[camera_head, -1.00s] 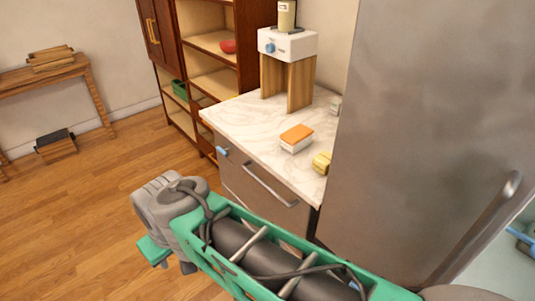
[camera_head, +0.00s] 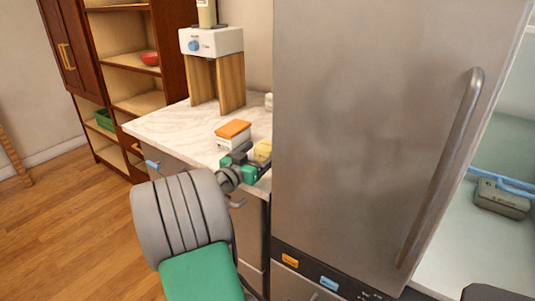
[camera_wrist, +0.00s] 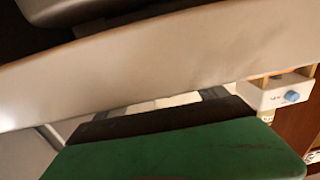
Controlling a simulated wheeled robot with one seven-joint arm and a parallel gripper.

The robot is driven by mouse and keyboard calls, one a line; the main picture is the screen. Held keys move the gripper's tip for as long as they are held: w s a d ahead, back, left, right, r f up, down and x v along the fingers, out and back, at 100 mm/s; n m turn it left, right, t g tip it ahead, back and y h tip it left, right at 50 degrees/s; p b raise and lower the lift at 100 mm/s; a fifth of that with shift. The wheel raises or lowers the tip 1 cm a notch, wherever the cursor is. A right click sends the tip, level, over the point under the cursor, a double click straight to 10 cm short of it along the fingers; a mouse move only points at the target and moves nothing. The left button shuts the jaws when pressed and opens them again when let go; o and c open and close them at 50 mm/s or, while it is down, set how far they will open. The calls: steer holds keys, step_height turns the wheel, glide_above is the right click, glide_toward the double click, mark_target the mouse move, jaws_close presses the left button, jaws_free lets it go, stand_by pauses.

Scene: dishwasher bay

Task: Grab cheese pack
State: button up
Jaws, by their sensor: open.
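A small yellow block (camera_head: 263,150), which looks like the cheese pack, sits on the marble counter (camera_head: 165,127) close to the fridge side. My gripper (camera_head: 240,164), with green and dark fingers, is at the counter's front edge, just in front of the yellow block and partly covering it. It is open, and I see nothing held in it. I cannot tell if it touches the block. In the wrist view a green finger (camera_wrist: 190,150) fills the lower part, and the yellow block cannot be made out.
A white box with an orange top (camera_head: 233,135) stands left of the yellow block. A white machine on a wooden stand (camera_head: 211,41) is behind. The tall steel fridge (camera_head: 370,120) borders the counter on the right. A wooden shelf (camera_head: 130,50) stands at left.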

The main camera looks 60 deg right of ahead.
mark_target(262, 151)
steer(key=d, duration=0.3)
steer(key=shift+s+d, duration=0.2)
steer(key=shift+s, duration=0.1)
steer(key=shift+a, duration=0.1)
steer(key=c, duration=1.6)
steer(key=shift+r, duration=0.1)
steer(key=shift+c, duration=0.6)
steer(key=shift+r, duration=0.1)
